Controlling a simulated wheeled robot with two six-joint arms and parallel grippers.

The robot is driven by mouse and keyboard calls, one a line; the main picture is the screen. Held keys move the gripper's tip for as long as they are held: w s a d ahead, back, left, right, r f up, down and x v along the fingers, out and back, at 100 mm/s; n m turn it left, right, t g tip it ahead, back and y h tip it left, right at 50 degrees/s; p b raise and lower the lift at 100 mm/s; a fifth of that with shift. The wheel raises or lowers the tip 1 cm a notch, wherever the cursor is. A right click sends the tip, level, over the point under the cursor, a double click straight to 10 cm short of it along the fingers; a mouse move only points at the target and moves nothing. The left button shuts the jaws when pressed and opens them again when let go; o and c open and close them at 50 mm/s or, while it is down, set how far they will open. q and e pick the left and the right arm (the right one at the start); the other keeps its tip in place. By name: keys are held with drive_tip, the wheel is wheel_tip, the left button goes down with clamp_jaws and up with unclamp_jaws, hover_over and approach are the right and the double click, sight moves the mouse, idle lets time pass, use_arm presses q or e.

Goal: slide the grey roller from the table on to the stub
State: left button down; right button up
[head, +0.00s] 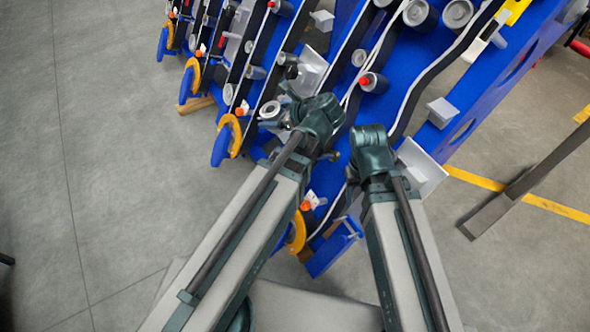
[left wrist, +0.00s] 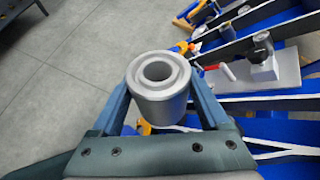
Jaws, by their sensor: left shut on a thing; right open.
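The grey roller (left wrist: 158,88) is a short, thick ring with an open bore facing the left wrist camera. My left gripper (left wrist: 160,95) is shut on it, with one finger on each side. In the head view my left gripper (head: 278,112) is over the left part of the blue chassis, and the roller is hard to tell from similar rings there. A dark post (left wrist: 262,45) rises from a grey block to the right of the roller, apart from it; I cannot tell if it is the stub. My right gripper (head: 352,192) is open, its fingers mostly hidden. I cannot make out the table.
The blue chassis (head: 440,150) carries dark belts, grey rollers, blocks and several orange-yellow discs (head: 229,135) along its left edge. A red lever (left wrist: 228,72) stands near the dark post. A dark beam (head: 530,180) is at the right.

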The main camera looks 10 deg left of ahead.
use_arm(q)
drive_tip(key=w+d+f+n+h+b, duration=0.2)
drive_tip(key=f+n+b, duration=0.2)
drive_tip(key=f+b, duration=0.4)
drive_tip(key=w+d+f+n+h+b, duration=0.1)
drive_tip(key=d+f+n+h+b, duration=0.1)
drive_tip(key=f+b, duration=0.7)
wheel_tip(320, 180, down, 7)
drive_tip(key=shift+w+d+f+n, duration=0.1)
drive_tip(key=shift+w+d+n, duration=0.35)
drive_tip(key=shift+n, duration=0.55)
use_arm(e)
wheel_tip(320, 180, down, 19)
drive_tip(key=shift+f, duration=0.15)
use_arm(q)
drive_tip(key=shift+d, duration=0.1)
use_arm(e)
drive_tip(key=shift+d+f+b, duration=0.1)
drive_tip(key=shift+f+b, duration=0.95)
use_arm(q)
drive_tip(key=shift+w+d+f, duration=0.6)
drive_tip(key=shift+w+d, duration=0.15)
drive_tip(key=shift+w+d+f, duration=0.55)
drive_tip(key=shift+w+d, duration=0.15)
drive_tip(key=shift+d, duration=0.05)
use_arm(e)
drive_tip(key=shift+f, duration=0.15)
